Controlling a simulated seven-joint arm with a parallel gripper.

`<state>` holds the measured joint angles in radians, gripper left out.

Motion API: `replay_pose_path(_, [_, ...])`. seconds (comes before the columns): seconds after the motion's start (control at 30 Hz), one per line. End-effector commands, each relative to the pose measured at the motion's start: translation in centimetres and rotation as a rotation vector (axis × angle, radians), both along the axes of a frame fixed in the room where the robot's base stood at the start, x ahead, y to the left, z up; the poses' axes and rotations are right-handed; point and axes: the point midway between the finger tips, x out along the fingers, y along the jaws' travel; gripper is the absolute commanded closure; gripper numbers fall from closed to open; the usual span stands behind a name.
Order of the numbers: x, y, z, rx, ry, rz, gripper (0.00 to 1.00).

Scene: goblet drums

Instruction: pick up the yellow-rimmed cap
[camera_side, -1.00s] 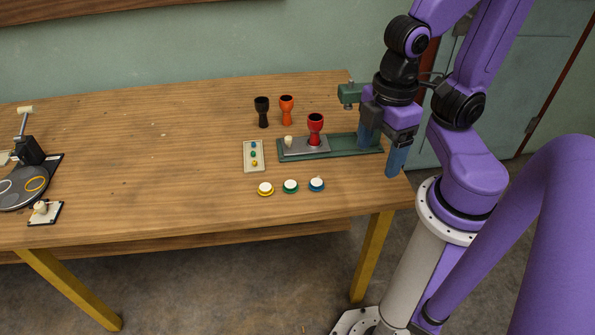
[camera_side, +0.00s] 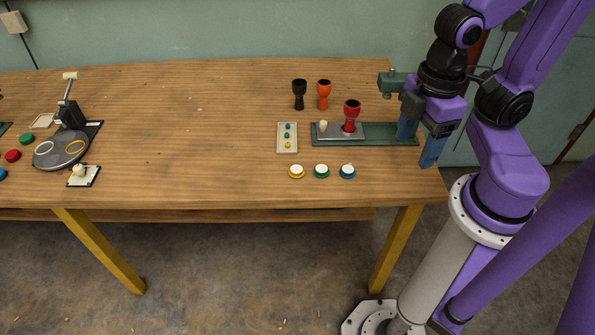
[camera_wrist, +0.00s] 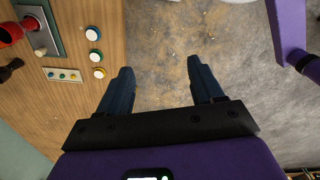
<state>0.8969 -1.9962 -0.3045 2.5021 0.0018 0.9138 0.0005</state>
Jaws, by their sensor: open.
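The yellow-rimmed cap (camera_side: 297,172) has a white top and lies on the wooden table near its front edge, leftmost in a row of three. The green-rimmed cap (camera_side: 321,171) and the blue-rimmed cap (camera_side: 347,171) lie to its right. In the wrist view the yellow-rimmed cap (camera_wrist: 98,73) is left of my gripper (camera_wrist: 160,68), whose jaws are apart with only floor between them. In the side view my gripper (camera_side: 416,150) is at the table's right end, to the right of the caps. It holds nothing.
A green base (camera_side: 385,140) with a grey plate carries a red goblet drum (camera_side: 351,114), near my gripper. Black (camera_side: 299,94) and orange (camera_side: 324,93) goblets stand behind. A small tray (camera_side: 287,148) holds coloured pieces. A turntable device (camera_side: 62,150) stands at left. Mid-left table is clear.

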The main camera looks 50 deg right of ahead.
Motion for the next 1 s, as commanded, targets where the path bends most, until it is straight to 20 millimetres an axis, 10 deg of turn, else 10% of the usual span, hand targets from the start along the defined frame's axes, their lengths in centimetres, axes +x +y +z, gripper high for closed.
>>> replay_pose_path(0.27, [1.7, 1.0, -0.1, -0.027, -0.007, 0.03, 0.34])
replay_pose_path(1.0, [24.8, 8.3, -7.9, -0.381, 0.045, 0.507, 0.34])
